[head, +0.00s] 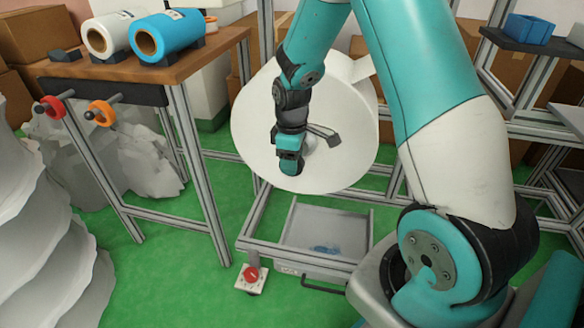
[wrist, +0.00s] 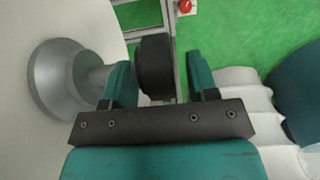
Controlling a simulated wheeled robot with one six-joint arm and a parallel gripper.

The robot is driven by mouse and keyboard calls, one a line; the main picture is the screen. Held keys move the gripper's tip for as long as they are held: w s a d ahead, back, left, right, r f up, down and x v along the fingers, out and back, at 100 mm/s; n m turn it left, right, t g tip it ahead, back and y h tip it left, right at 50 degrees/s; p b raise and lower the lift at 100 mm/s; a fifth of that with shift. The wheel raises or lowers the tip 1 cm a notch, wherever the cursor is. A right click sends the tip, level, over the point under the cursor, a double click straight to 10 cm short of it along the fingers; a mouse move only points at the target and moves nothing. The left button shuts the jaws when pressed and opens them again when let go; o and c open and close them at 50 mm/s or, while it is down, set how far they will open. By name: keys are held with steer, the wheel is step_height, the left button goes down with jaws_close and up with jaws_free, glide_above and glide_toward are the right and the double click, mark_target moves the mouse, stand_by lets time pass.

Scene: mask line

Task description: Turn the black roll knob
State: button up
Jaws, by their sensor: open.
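The black roll knob (wrist: 154,64) shows in the wrist view as a short dark cylinder on a grey shaft and flared hub (wrist: 62,82). The hub sits on the face of the big white roll (head: 258,140). My gripper (wrist: 160,80) is open, with its two teal fingers on either side of the knob. The knob is close to the left finger, and a gap shows before the right one. I cannot tell whether the left finger touches it. In the head view my gripper (head: 290,165) is in front of the roll, and I cannot make out the knob there.
A wooden table (head: 210,58) at left carries a white and a blue roll (head: 168,36). A red knob (head: 51,108) and an orange knob (head: 102,112) stick out from its front. A metal frame with a tray (head: 325,230) stands below the roll. A red button box (head: 250,277) sits near it.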

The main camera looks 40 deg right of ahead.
steer(key=shift+f, duration=0.6)
steer(key=c, duration=0.8)
steer(key=p, duration=0.1)
steer(key=g+p, duration=0.1)
steer(key=p, duration=0.1)
steer(key=shift+a+r+h, duration=0.15)
steer(key=shift+r+h, duration=0.2)
steer(key=shift+h, duration=0.05)
steer(key=shift+c, duration=0.2)
steer(key=shift+f+g+h+p, duration=0.15)
steer(key=shift+g+h+p, duration=0.35)
steer(key=shift+p, duration=0.55)
steer(key=shift+f+g, duration=0.25)
steer(key=shift+g, duration=0.05)
steer(key=o, duration=0.8)
steer(key=shift+o, duration=0.2)
